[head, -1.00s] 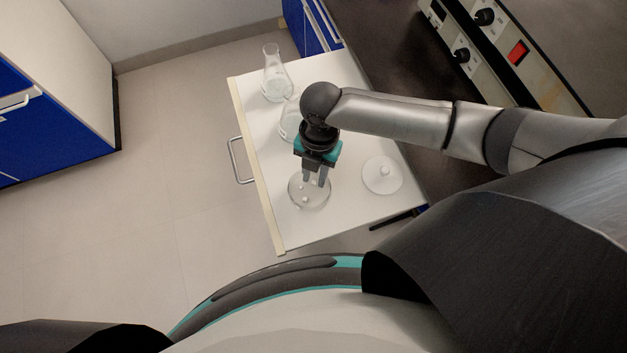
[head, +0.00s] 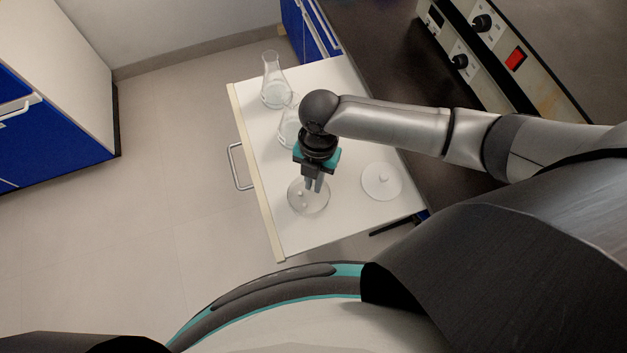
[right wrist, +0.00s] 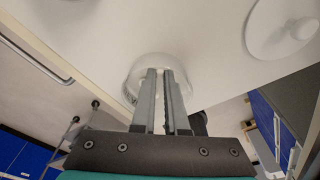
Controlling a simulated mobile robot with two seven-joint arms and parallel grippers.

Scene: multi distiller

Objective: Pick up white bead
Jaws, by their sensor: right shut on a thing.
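A round clear glass dish (head: 294,203) stands on the white pull-out tabletop. Two small white beads show in it, one at its left (head: 299,192) and one near its front (head: 305,205). My right gripper (head: 314,188) points down into the dish, fingertips at or just above its floor. The dish also shows in the right wrist view (right wrist: 134,72), partly behind the fingers. My left gripper is not in view.
A white round lid with a knob (head: 381,182) lies right of the dish. Two glass flasks stand behind, one at the back (head: 275,92) and one close beside my right wrist (head: 287,134). A dark bench with a control panel (head: 487,48) is at the right.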

